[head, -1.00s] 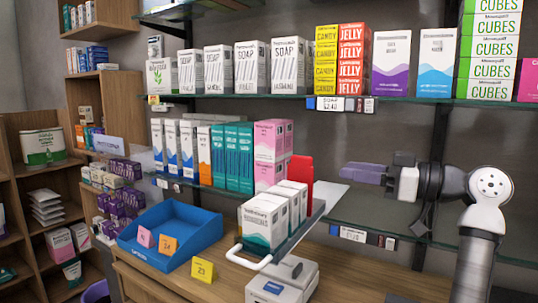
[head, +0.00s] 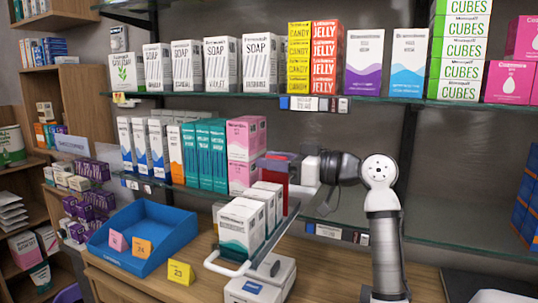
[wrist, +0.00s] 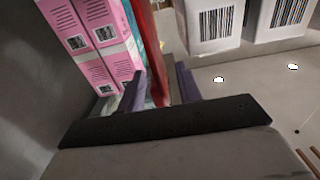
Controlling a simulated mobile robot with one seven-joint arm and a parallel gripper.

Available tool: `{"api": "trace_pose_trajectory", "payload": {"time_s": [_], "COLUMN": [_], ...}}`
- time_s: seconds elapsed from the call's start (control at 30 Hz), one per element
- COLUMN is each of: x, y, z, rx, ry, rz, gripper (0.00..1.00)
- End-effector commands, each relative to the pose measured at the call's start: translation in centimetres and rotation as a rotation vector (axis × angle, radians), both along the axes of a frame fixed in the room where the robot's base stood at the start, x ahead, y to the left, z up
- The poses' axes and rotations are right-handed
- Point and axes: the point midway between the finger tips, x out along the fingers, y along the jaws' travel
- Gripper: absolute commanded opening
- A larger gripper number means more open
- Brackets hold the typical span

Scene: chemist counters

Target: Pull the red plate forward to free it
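The red plate (head: 275,178) stands upright on the glass shelf in the head view, just right of the pink boxes (head: 246,138) and behind the white boxes on the tray (head: 284,224). My gripper (head: 268,162) is in front of its upper part and hides some of it. In the wrist view the red plate (wrist: 157,75) runs down between the two fingers of my gripper (wrist: 160,88). The gripper is open, with a gap between the plate and the right finger. The pink boxes (wrist: 95,40) are close beside the left finger.
White boxes (wrist: 208,25) stand close right of the plate in the wrist view. A blue bin (head: 142,237) and yellow card (head: 181,271) are on the counter at left. The upper shelf (head: 215,95) with boxes hangs above. The lower shelf is clear at right.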

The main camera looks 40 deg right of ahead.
Motion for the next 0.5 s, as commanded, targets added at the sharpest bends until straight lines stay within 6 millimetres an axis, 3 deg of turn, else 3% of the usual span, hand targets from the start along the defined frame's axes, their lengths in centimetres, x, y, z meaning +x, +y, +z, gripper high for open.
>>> {"api": "trace_pose_trajectory", "payload": {"time_s": [0.43,0.5], "x": [1.12,1.11], "y": [0.49,0.48], "z": [-0.04,-0.03], "rx": [-0.001,-0.001], "ry": [0.000,0.000], "rz": [0.000,0.000], "gripper": [0.35,0.25]}}
